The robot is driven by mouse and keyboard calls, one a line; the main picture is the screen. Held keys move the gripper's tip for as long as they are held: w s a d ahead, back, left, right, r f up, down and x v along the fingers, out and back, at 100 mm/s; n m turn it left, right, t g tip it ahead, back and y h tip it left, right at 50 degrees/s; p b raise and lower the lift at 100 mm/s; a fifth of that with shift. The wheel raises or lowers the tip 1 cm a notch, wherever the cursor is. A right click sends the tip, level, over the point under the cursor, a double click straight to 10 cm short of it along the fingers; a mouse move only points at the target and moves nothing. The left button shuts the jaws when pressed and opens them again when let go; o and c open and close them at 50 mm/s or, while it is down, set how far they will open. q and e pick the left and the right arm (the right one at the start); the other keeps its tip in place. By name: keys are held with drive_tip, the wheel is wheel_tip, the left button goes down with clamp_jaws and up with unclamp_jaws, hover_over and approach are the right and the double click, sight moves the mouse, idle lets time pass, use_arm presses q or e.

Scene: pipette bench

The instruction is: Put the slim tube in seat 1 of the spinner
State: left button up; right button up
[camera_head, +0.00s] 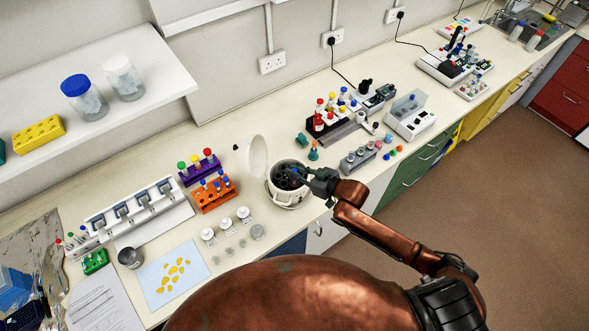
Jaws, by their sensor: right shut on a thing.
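The spinner (286,198) is a white round machine near the front edge of the bench, with its lid (258,158) tipped up at the left. Its dark rotor (283,178) shows inside the open bowl; the seat numbers are too small to read. My right gripper (303,177) reaches in from the right, at the right side of the bowl, and is shut on the slim tube. The tube is mostly hidden by the fingers, and I cannot tell whether it is in a seat. My left gripper is not in view.
Purple (198,170) and orange (214,194) racks with capped tubes stand left of the spinner. White-lidded jars (226,223) are in front of them.

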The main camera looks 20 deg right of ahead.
drive_tip(key=shift+f, duration=0.4)
drive_tip(key=shift+f, duration=0.1)
drive_tip(key=shift+f+b, duration=0.5)
drive_tip(key=shift+f, duration=0.2)
drive_tip(key=shift+f, duration=0.45)
drive_tip(key=o, duration=0.9)
